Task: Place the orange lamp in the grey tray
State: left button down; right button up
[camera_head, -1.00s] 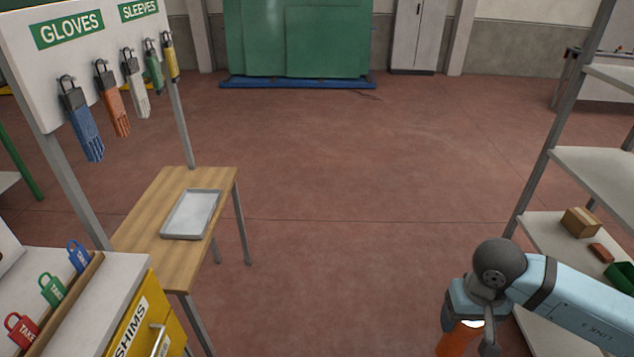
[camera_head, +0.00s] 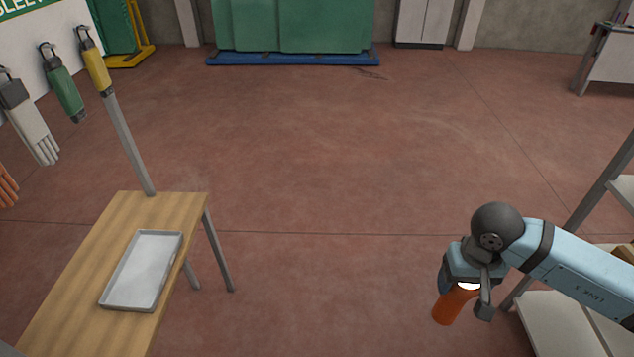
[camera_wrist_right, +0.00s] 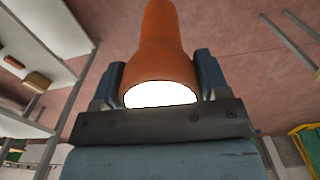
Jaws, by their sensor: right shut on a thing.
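The orange lamp (camera_head: 447,307) hangs below my right gripper (camera_head: 468,286) at the lower right of the head view. In the right wrist view the lamp (camera_wrist_right: 165,50) sits between the two fingers of my right gripper (camera_wrist_right: 160,85), its bright white lens towards the camera. The right gripper is shut on it, over open floor. The grey tray (camera_head: 112,297) lies flat and empty on a wooden table at the lower left of the head view, well to the left of the gripper. My left gripper is not in view.
The wooden table (camera_head: 85,270) has bare top around the tray. A board with hanging gloves (camera_head: 62,90) stands behind it at the left. A shelf unit (camera_head: 560,320) stands at the right, beside my right arm. Clear red floor (camera_head: 320,200) lies between.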

aim_at(149, 260)
jog(key=i, duration=1.45)
jog(key=i+l+u, duration=0.1)
jog(key=i, duration=1.3)
jog(key=u, duration=0.45)
jog(key=i+l+u, duration=0.1)
jog(key=u, duration=0.35)
jog(key=i+u, duration=0.1)
jog(key=u, duration=1.9)
jog(key=i+j+u, duration=0.1)
jog(key=u, duration=1.15)
jog(key=i, duration=0.35)
